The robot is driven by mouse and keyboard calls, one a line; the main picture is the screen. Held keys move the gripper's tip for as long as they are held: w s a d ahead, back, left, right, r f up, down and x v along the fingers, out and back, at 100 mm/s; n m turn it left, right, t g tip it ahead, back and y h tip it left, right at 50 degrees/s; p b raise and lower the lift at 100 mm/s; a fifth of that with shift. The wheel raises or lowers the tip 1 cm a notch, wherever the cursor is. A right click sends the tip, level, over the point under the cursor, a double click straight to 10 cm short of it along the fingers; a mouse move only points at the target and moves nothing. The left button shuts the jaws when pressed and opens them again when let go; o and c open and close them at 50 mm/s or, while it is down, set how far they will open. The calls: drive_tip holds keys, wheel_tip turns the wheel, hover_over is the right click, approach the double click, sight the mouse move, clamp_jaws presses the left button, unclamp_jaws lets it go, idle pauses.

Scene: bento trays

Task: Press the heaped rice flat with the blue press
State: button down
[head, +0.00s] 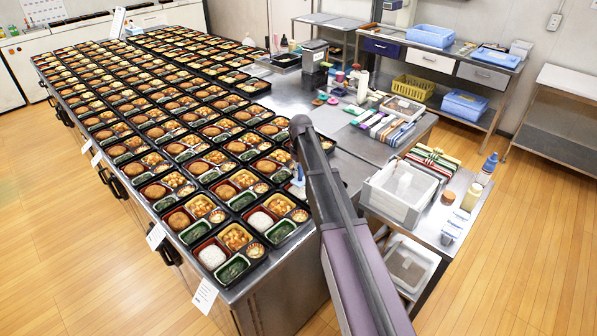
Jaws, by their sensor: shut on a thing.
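White rice (212,257) fills the red compartment of the front tray. More white rice (260,221) lies in the tray to its right. A third patch of white, apparently rice (296,190), shows at the left edge of my arm. A small blue piece, apparently the blue press (299,173), shows just above that patch, mostly hidden by my arm. I cannot tell whether it touches the rice. My gripper is hidden behind my arm, so its fingers and hold do not show.
Rows of filled black bento trays (160,131) cover the long steel table. To the right, a side table holds coloured utensils (395,125) and a clear bin (400,190). Blue bins (465,104) stand on the rear shelves. The wooden floor at left is clear.

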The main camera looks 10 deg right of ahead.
drive_tip(key=shift+r+p, duration=1.9)
drive_tip(key=shift+r, duration=0.25)
